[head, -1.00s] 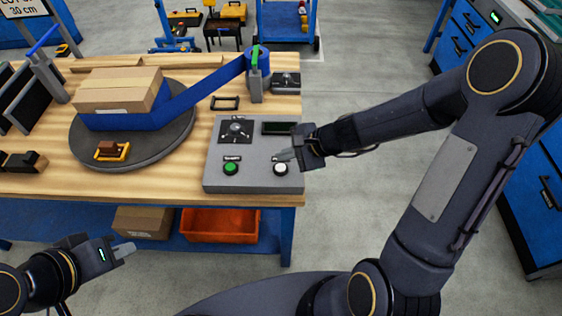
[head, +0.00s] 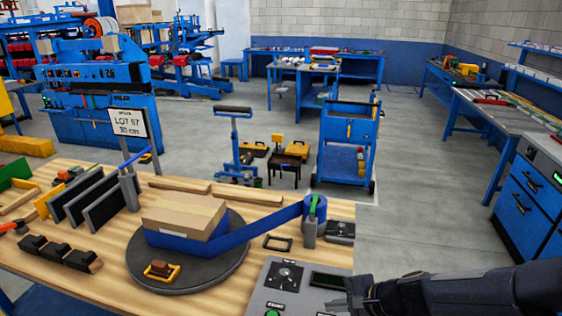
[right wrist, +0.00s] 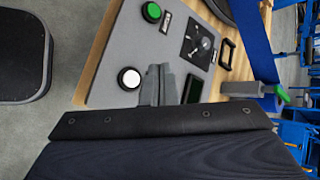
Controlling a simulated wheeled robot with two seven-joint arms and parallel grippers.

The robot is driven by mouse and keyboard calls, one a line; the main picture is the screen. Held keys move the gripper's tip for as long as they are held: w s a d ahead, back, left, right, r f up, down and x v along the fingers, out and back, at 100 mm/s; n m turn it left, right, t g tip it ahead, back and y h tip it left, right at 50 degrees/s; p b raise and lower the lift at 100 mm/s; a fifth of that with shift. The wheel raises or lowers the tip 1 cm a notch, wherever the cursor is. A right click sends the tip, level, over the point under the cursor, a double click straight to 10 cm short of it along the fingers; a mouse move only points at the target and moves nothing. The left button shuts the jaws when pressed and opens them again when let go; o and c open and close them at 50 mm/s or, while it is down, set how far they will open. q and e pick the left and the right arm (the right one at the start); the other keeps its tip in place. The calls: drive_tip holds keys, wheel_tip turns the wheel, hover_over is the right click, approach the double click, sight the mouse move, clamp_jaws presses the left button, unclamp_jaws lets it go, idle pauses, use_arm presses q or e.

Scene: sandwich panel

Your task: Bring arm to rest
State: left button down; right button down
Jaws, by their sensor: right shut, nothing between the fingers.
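My right arm comes in from the lower right of the head view. Its gripper (head: 342,304) is at the bottom edge, over the right side of the grey control panel (head: 262,294). In the right wrist view the fingers (right wrist: 158,78) are shut and empty, between the white button (right wrist: 129,78) and the dark display (right wrist: 193,89). The green button (right wrist: 151,12) lies farther along the panel (right wrist: 125,45). I cannot tell how high the fingers are above the panel. My left gripper is out of view.
A turntable (head: 232,268) with a cardboard box (head: 185,215) wrapped in blue band stands left of the panel. A blue tape roll (head: 314,208) stands behind the panel. A blue cart (head: 347,145) is beyond the table. Floor right of the table is clear.

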drive_tip(key=s+d+r+n, duration=0.1)
drive_tip(key=s+r+n, duration=0.5)
drive_tip(key=s+r, duration=0.3)
drive_tip(key=s+d+n+h, duration=0.4)
drive_tip(key=s+d+n, duration=0.1)
drive_tip(key=s, duration=0.6)
drive_tip(key=shift+s+d+r+n, duration=0.15)
drive_tip(key=shift+s+r+n, duration=0.2)
drive_tip(key=shift+n, duration=0.55)
drive_tip(key=shift+w, duration=0.1)
